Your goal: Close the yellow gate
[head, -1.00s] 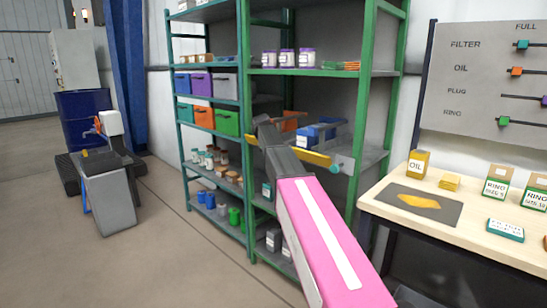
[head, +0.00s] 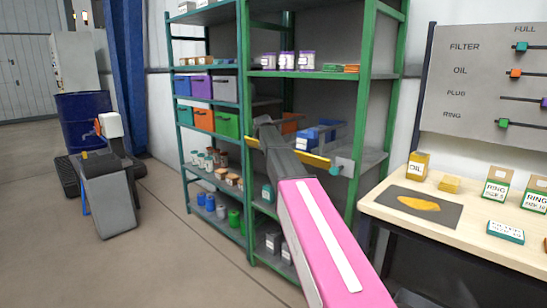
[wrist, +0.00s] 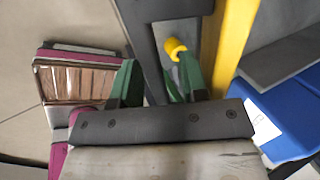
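The yellow gate (head: 315,160) is a yellow bar across the front of the green shelf at middle height, partly hidden behind my wrist. It also shows in the wrist view as a yellow bar (wrist: 228,45) beside a dark grey bar. A small yellow round-ended knob (wrist: 175,47) shows near the right fingertip. My gripper (wrist: 158,75) has two green fingers spread apart, with the dark grey bar seen between them. Whether the fingers touch the bar or knob, I cannot tell. In the head view my gripper (head: 267,128) is small and dark at the gate.
A blue bin (head: 318,134) sits on the shelf behind the gate, and it shows close on the right in the wrist view (wrist: 285,120). The green shelf post (head: 364,100) stands to the right. A workbench (head: 450,243) with boxes is at the right.

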